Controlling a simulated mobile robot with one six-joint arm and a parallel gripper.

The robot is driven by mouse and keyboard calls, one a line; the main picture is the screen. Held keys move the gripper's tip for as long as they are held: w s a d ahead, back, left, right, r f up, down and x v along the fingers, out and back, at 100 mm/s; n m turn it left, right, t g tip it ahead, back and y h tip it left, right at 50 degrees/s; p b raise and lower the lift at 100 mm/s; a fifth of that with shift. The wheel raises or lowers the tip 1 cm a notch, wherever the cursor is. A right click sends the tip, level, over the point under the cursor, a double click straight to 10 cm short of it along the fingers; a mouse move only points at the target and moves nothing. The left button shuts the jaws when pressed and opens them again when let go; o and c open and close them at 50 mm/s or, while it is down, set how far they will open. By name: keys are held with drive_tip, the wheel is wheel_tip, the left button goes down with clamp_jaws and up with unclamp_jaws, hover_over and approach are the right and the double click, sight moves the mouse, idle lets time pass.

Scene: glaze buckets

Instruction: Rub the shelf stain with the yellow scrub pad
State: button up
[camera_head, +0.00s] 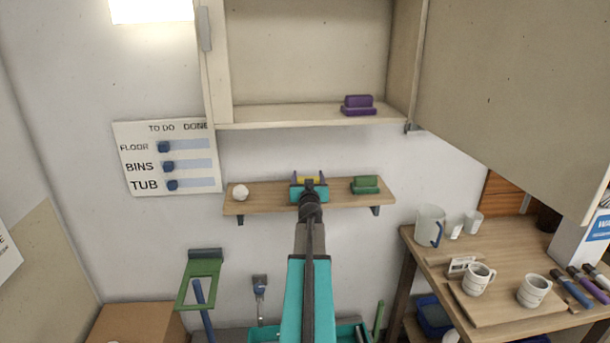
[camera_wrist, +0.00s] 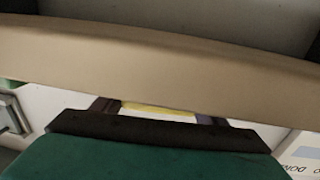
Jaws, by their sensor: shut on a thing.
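The yellow scrub pad (camera_head: 308,179) shows between the fingers of my gripper (camera_head: 309,182), which is shut on it. My gripper is in front of or over the middle of the small wooden wall shelf (camera_head: 338,201); I cannot tell whether the pad touches the shelf. In the wrist view, a thin yellow strip of the pad (camera_wrist: 158,108) shows between the dark fingers. A broad beige board edge (camera_wrist: 160,65) crosses that view above them. I cannot make out the stain in either view.
A green pad (camera_head: 365,185) sits on the small shelf right of my gripper, and a white lump (camera_head: 240,192) at its left. An open cabinet above holds a purple pad (camera_head: 358,105). A wooden table (camera_head: 512,253) with mugs stands at right.

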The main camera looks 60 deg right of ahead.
sight(318, 177)
drive_tip(key=shift+s+d, duration=0.1)
idle(0.3)
drive_tip(key=shift+s+d+f, duration=0.1)
drive_tip(key=shift+s+d, duration=0.4)
drive_tip(key=shift+s, duration=0.2)
drive_tip(key=shift+s+d+f, duration=0.1)
drive_tip(key=shift+s+d, duration=0.35)
drive_tip(key=shift+s, duration=0.25)
drive_tip(key=shift+s+d+r, duration=0.1)
drive_tip(key=shift+s+d, duration=0.45)
drive_tip(key=shift+s, duration=0.2)
drive_tip(key=shift+s+d, duration=0.5)
drive_tip(key=shift+s, duration=0.2)
drive_tip(key=shift+s+d, duration=0.5)
drive_tip(key=shift+s, duration=0.25)
drive_tip(key=shift+s+d, duration=0.45)
drive_tip(key=shift+s, duration=0.25)
